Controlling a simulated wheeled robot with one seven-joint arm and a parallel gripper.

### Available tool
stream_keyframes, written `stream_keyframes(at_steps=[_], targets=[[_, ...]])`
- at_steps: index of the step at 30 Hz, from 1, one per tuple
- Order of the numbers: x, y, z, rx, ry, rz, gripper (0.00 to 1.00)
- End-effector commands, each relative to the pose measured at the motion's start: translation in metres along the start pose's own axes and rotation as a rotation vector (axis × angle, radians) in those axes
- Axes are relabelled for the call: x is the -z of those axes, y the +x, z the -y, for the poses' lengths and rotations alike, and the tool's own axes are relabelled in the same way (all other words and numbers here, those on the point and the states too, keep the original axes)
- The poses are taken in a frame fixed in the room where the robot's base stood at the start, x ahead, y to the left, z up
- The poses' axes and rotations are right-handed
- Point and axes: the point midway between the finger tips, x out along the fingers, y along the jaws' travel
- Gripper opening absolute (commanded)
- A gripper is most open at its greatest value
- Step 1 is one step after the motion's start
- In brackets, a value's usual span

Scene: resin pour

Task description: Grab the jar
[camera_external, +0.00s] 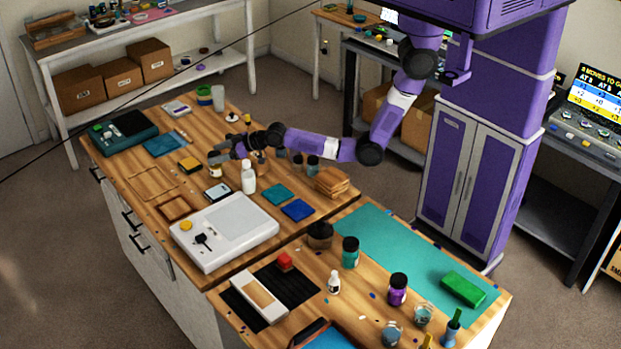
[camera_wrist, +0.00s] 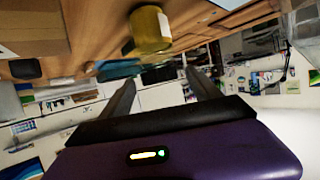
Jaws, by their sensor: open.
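A small jar with yellow contents and a pale label (camera_wrist: 150,28) stands on the wooden table in the wrist view, just beyond and above my fingertips in the picture. What looks like the same jar (camera_external: 215,170) shows by my gripper in the external view, partly hidden. My gripper (camera_external: 222,151) reaches left, low over the table. In the wrist view my gripper (camera_wrist: 160,74) is open, with nothing between its two fingers. Other jars stand on the near table: a teal one (camera_external: 350,253) and a purple one (camera_external: 398,291), both with dark lids.
A white flat device (camera_external: 225,231), a yellow-black block (camera_external: 189,165) and a teal case (camera_external: 122,134) lie around. The teal mat (camera_external: 385,240) is mostly bare.

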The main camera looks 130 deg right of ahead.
Motion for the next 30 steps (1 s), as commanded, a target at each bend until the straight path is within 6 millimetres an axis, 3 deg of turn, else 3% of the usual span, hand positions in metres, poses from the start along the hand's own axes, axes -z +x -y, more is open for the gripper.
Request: stream_keyframes(at_steps=[6, 14, 25, 30], targets=[[0.0, 0.017, 0.0, -0.001, -0.001, 0.001, 0.72], [-0.001, 0.018, 0.0, 0.0, -0.001, 0.0, 0.72], [-0.001, 0.018, 0.0, 0.0, -0.001, 0.0, 0.0], [0.0, 0.018, 0.0, 0.0, -0.001, -0.001, 0.0]])
